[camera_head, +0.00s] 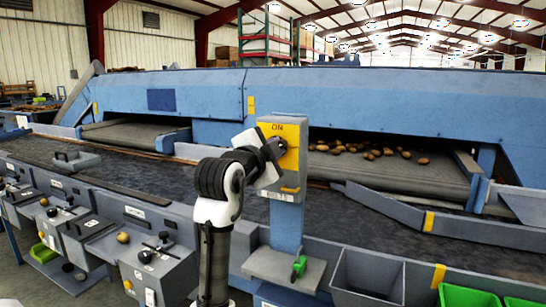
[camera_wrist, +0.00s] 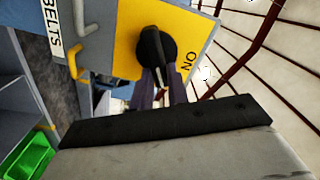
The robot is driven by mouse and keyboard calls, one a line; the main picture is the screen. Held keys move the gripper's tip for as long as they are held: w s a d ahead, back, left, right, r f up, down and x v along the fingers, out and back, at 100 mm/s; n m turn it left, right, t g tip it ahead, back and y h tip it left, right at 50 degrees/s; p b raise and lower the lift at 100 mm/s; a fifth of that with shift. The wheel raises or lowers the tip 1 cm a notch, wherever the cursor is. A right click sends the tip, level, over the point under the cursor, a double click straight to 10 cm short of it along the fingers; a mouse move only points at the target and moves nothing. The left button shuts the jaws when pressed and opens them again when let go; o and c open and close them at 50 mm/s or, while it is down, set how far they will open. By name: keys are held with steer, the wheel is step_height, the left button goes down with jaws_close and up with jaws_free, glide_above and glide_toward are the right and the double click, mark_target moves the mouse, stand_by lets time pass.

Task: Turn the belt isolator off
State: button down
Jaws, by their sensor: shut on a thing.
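The belt isolator is a grey box with a yellow front plate (camera_head: 297,132) on a blue post. The plate is marked ON at its top. The wrist view shows the yellow plate (camera_wrist: 118,35), its ON mark to the right and a BELTS label on the left. A round black rotary knob (camera_wrist: 153,52) with a raised grip sits on the plate. My gripper (camera_head: 280,147) is at the knob, and its fingers (camera_wrist: 160,85) are shut on the knob's grip. In the head view my gripper hides most of the knob. A yellow loop (camera_head: 290,189) is below the knob.
A grey shelf (camera_head: 270,267) on the post below holds a green item (camera_head: 299,267). A grey bin (camera_head: 368,278) and green bins (camera_head: 468,297) stand at the lower right. Potatoes (camera_head: 375,153) lie on the far conveyor. A dark belt (camera_head: 130,168) runs behind control boxes at left.

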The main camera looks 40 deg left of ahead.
steer(key=m+b, duration=0.1)
steer(key=m, duration=0.2)
steer(key=f+m+b, duration=0.1)
steer(key=m, duration=0.1)
steer(key=shift+d+m+b, duration=0.1)
steer(key=shift+m+b, duration=0.3)
steer(key=shift+m, duration=0.3)
steer(key=c, duration=1.4)
jaws_free()
steer(key=shift+o, duration=0.2)
steer(key=b+v, duration=0.3)
steer(key=v, duration=1)
steer(key=shift+s+d, duration=0.2)
steer(key=shift+s, duration=0.15)
steer(key=shift+r, duration=0.1)
